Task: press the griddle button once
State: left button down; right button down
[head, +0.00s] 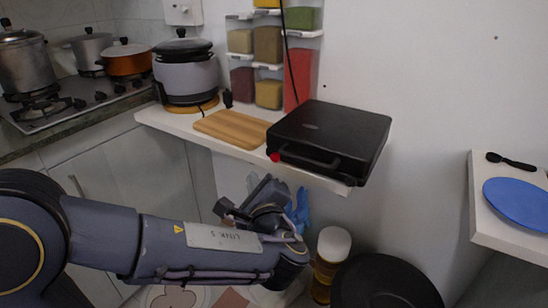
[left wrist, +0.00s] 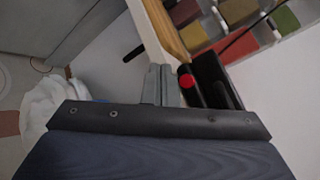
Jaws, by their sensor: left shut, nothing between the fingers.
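The black griddle (head: 335,128) sits closed on the white shelf, with a handle along its front. A small red button (head: 275,157) is at its front left corner. The left wrist view also shows the red button (left wrist: 186,81) and part of the dark griddle (left wrist: 212,77). My left gripper (head: 264,185) is below the shelf edge in the head view, a little under the button. In the left wrist view its fingers (left wrist: 161,84) are together and empty, just left of the button. I cannot tell whether they touch it. My right gripper is not in view.
A wooden board (head: 233,128) lies left of the griddle, with a rice cooker (head: 187,76) beyond it. Spice dispensers (head: 268,45) hang on the wall behind. The white shelf edge (head: 215,145) is above my left gripper. A blue plate (head: 520,200) lies on the right-hand shelf.

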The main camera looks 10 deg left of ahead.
aim_at(275, 158)
pick_arm(q)
jog(key=shift+w+d, duration=0.3)
jog(key=shift+w, duration=0.6)
jog(key=shift+w+d, duration=0.35)
jog(key=shift+w, duration=0.6)
jog(key=shift+w+d, duration=0.3)
jog(key=shift+w, duration=0.6)
jog(key=shift+w, duration=0.1)
jog(key=shift+w+d, duration=0.15)
jog(key=shift+w, duration=0.15)
jog(key=shift+w+d, duration=0.15)
jog(key=shift+w, duration=0.25)
dwell(0.7)
jog(key=shift+s, duration=0.1)
jog(key=shift+s+b, duration=0.15)
jog(key=shift+b, duration=0.25)
jog(key=shift+s+a, duration=0.25)
jog(key=shift+s, duration=0.25)
